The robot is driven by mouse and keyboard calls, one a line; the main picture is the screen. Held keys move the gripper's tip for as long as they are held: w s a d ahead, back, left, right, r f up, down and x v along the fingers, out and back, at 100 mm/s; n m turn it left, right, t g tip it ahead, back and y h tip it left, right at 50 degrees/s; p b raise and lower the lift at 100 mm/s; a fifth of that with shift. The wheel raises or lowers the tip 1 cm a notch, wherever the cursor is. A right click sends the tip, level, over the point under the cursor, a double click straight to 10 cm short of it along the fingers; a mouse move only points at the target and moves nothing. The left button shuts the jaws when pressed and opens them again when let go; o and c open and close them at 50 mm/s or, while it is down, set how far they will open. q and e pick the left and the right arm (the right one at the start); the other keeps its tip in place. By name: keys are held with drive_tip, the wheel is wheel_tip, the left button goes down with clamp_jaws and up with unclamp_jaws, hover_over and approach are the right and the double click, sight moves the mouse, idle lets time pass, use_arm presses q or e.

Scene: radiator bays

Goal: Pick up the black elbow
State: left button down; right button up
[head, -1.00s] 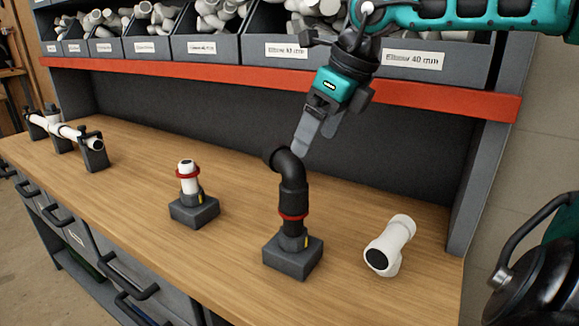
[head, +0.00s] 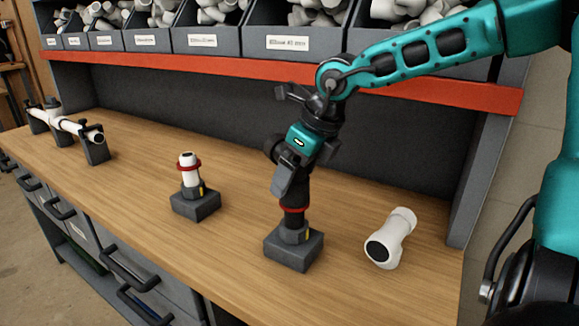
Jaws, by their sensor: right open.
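The black elbow (head: 271,149) stands upright on a black pipe stub with a red ring, set in a dark grey block (head: 293,250) on the bench. My right gripper (head: 285,182) is right at the elbow, pointing down, and hides most of its upper part. Its fingers overlap the elbow in the picture. The gripper is open; I cannot tell whether the fingers touch the elbow. My left gripper is not in view.
A white elbow (head: 391,238) lies right of the block. A white pipe with a red ring (head: 190,175) stands in another block to the left. A white pipe assembly (head: 66,129) is at the far left. Labelled bins (head: 291,43) line the shelf behind.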

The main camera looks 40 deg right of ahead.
drive_tip(key=shift+w+f, duration=0.25)
drive_tip(key=shift+f, duration=0.45)
drive_tip(key=c, duration=1)
drive_tip(key=shift+c, duration=1.2)
wheel_tip(320, 180, up, 19)
drive_tip(key=p, duration=0.2)
wheel_tip(320, 180, down, 14)
drive_tip(key=shift+w+f, duration=0.1)
drive_tip(key=shift+f, duration=0.55)
